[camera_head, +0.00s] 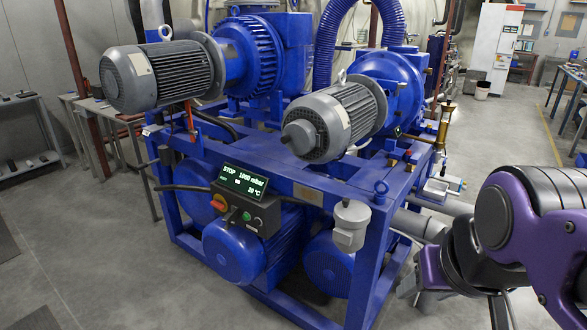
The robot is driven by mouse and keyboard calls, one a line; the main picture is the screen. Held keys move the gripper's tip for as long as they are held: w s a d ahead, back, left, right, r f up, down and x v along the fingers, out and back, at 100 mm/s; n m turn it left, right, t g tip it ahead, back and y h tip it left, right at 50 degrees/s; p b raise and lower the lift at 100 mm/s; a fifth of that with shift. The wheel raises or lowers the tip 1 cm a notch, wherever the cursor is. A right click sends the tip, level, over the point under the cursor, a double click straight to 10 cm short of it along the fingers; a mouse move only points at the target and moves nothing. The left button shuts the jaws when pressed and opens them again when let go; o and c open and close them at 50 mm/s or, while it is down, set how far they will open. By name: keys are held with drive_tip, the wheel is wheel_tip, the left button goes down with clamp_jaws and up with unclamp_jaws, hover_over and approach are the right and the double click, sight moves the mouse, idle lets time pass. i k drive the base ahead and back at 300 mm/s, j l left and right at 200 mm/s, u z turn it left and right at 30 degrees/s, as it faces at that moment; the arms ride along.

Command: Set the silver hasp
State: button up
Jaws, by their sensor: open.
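I cannot clearly pick out a silver hasp in the head view. Small silvery fittings (438,190) sit on the right side of the blue pump frame, but I cannot tell whether one of them is the hasp. My purple and black arm comes in from the right edge. My gripper (465,288) hangs low at the lower right, beside the right side of the frame, partly cut off by the bottom edge. It is open, and I see nothing held in it.
The blue pump frame (361,268) fills the middle, carrying two grey motors (158,75) and a control box (243,204) with a lit display. A grey canister (350,224) hangs at its front. Benches (30,140) stand left. Floor (520,140) is open at right.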

sight(230, 219)
drive_tip(key=i+j+u, duration=0.15)
drive_tip(key=i+j, duration=0.2)
drive_tip(key=i+j+u, duration=0.15)
drive_tip(key=i, duration=0.35)
drive_tip(key=j, duration=0.1)
